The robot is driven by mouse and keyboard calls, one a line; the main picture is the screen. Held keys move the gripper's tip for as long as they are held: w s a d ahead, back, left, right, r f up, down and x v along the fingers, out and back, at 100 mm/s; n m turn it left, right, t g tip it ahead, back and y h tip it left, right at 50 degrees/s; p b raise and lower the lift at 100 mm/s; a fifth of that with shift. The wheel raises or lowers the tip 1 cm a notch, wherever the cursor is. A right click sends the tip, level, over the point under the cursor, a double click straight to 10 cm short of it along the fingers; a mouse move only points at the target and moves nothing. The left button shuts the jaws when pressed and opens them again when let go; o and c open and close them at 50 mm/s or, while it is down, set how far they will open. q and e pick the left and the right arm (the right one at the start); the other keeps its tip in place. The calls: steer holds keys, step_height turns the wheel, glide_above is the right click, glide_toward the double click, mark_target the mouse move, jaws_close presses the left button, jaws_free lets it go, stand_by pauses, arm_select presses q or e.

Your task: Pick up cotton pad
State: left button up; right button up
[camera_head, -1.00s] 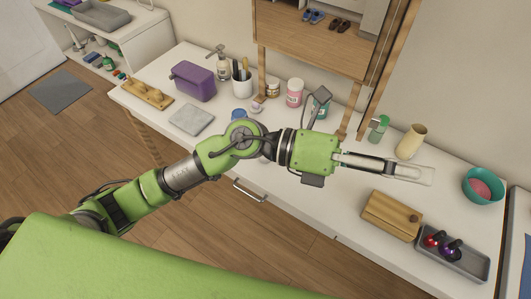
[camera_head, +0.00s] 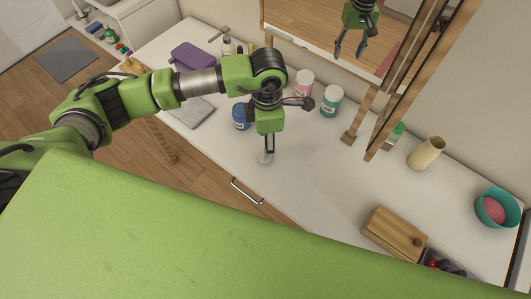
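My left gripper (camera_head: 267,153) points straight down over the white counter (camera_head: 318,185), with its tips low near the surface. A small pale round shape (camera_head: 264,158) shows at the fingertips; it may be the cotton pad, but pale on white it is hard to tell. In this view the fingers nearly overlap. In the mirror (camera_head: 395,25) the reflected gripper shows two fingers spread apart with nothing seen between them. My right gripper is not in view.
A blue jar (camera_head: 240,116) stands just left of the gripper. A pink jar (camera_head: 304,83) and a teal jar (camera_head: 331,100) stand behind. A wooden box (camera_head: 394,233), a beige vase (camera_head: 427,153) and a teal bowl (camera_head: 496,207) are right. The counter between is clear.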

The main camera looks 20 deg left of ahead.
arm_select(q)
step_height(320, 180, down, 3)
steer(key=shift+w+r, duration=0.1)
steer(key=shift+w, duration=0.05)
steer(key=shift+a+f+p, duration=0.15)
steer(key=shift+f+p, duration=0.65)
steer(key=shift+f, duration=0.1)
steer(key=f, duration=0.1)
steer(key=f+p, duration=0.1)
steer(key=f, duration=0.1)
steer(key=shift+w+a+f, duration=0.1)
steer(key=shift+a+f, duration=0.1)
steer(key=shift+f, duration=0.3)
steer(key=c, duration=0.8)
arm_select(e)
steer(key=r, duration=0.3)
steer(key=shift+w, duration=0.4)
